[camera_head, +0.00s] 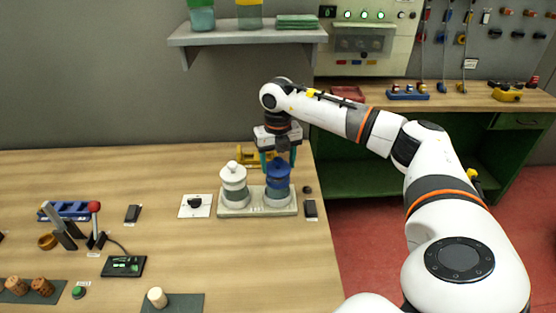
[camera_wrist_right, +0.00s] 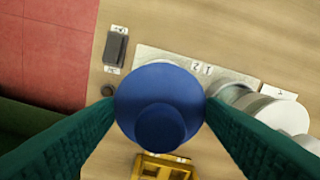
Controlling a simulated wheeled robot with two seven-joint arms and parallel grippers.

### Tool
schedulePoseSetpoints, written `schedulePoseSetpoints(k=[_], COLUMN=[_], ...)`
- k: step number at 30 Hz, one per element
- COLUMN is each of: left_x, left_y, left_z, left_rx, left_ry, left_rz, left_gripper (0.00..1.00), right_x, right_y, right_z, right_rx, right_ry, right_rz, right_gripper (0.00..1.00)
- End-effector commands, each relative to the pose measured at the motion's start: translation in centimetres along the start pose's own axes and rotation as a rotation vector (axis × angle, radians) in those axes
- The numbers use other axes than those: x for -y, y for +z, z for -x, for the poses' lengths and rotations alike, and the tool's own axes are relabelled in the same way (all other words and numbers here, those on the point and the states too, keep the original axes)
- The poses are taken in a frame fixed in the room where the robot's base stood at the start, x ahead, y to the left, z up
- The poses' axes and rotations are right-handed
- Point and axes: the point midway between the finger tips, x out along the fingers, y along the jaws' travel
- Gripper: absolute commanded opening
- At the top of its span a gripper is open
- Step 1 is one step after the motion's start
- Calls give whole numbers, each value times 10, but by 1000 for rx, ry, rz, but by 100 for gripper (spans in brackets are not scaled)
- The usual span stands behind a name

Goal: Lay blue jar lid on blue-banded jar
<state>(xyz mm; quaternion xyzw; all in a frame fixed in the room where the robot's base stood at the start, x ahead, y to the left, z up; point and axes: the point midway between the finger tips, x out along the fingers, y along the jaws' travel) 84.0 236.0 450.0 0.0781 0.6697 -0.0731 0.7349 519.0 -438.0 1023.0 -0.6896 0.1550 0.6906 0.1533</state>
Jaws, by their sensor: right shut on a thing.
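The blue jar lid (camera_head: 278,170) with its round knob is between the teal fingers of my right gripper (camera_head: 278,162), which is shut on it. In the right wrist view the lid (camera_wrist_right: 160,85) is seen from above, with a fingertip at each side. The blue-banded jar (camera_head: 278,198) stands directly under the lid on the right of a pale base plate (camera_head: 257,211). The lid looks level and at the jar's mouth; I cannot tell whether it rests there. The lid hides the jar in the wrist view. My left gripper is out of view.
A white-lidded jar (camera_head: 235,188) stands close on the left of the same base plate. A yellow object (camera_head: 245,156) lies just behind the jars. A small black block (camera_head: 311,208) lies to the right, near the table's right edge. Bare wood lies in front.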

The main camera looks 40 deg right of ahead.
Motion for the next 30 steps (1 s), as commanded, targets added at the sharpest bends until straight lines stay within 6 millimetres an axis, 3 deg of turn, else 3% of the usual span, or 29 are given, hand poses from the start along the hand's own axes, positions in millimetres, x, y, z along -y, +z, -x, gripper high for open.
schedulePoseSetpoints(k=[30], left_x=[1], left_y=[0], left_z=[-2], left_rx=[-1], left_ry=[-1], left_rz=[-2], left_gripper=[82], right_x=[0], right_y=[0], right_z=[-6], right_rx=[-1], right_ry=[0], right_rz=[0], right_gripper=[42])
